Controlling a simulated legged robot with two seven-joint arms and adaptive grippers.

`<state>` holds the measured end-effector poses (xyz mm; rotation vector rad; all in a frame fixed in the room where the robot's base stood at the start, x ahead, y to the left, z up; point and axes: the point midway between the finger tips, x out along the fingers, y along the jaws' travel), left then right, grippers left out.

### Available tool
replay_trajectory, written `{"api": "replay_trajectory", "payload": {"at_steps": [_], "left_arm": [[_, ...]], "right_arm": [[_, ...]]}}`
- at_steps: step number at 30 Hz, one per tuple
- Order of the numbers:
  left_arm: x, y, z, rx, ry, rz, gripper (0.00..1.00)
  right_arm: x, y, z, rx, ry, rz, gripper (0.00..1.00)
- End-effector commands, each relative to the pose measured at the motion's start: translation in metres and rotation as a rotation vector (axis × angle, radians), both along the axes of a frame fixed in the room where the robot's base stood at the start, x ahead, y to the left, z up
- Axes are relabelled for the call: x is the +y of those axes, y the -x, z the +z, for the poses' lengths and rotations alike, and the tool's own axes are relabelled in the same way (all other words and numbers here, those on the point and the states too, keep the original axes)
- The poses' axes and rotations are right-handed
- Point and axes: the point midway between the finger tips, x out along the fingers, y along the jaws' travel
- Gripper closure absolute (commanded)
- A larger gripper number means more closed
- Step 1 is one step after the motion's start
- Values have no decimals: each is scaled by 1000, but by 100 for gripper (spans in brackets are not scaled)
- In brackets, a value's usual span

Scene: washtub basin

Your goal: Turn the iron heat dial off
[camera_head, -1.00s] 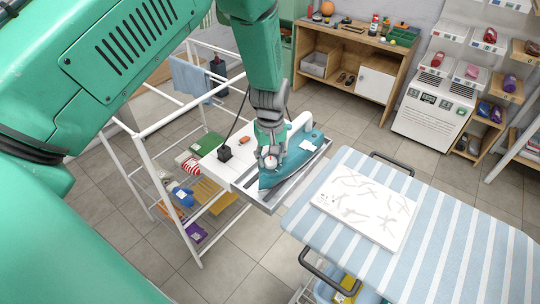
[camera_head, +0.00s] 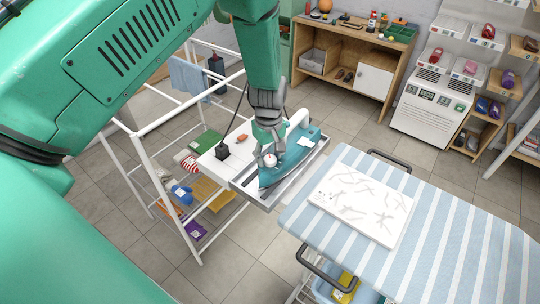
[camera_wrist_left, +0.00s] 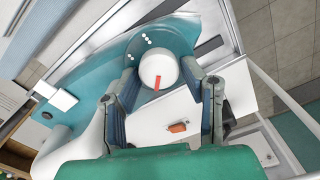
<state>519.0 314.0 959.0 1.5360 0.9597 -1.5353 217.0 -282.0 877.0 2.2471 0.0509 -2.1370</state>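The teal iron (camera_head: 300,150) rests on a white and grey stand (camera_head: 242,182). Its heat dial (camera_head: 270,160) is a white round knob. In the left wrist view the dial (camera_wrist_left: 158,72) has a red mark pointing toward the bottom of the picture, and white dots lie on the teal surface beyond it. My left gripper (camera_head: 269,146) is over the iron, pointing down at the dial. In the left wrist view its fingers (camera_wrist_left: 160,84) are apart, one on each side of the dial; I cannot tell whether they touch it. My right gripper is not in view.
A striped ironing board (camera_head: 460,235) with a white patterned panel (camera_head: 365,203) is to the right. A white drying rack (camera_head: 150,165) stands left. A black block (camera_head: 222,151) and a small orange object (camera_head: 242,138) lie beside the iron. A wooden cabinet (camera_head: 350,55) is behind.

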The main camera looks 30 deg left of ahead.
Motion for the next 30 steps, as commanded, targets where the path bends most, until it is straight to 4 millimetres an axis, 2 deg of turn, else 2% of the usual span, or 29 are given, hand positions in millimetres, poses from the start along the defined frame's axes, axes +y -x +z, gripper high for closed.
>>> {"api": "replay_trajectory", "payload": {"at_steps": [11,14,24,30], "left_arm": [[1,-1,6,-4,-1,-1,49],[0,-2,18,-5,-1,-1,49],[0,-1,89,-4,0,-2,49],[0,-1,113,1,0,-1,49]], "right_arm": [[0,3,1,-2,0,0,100],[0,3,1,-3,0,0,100],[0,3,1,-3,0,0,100],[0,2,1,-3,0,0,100]]}}
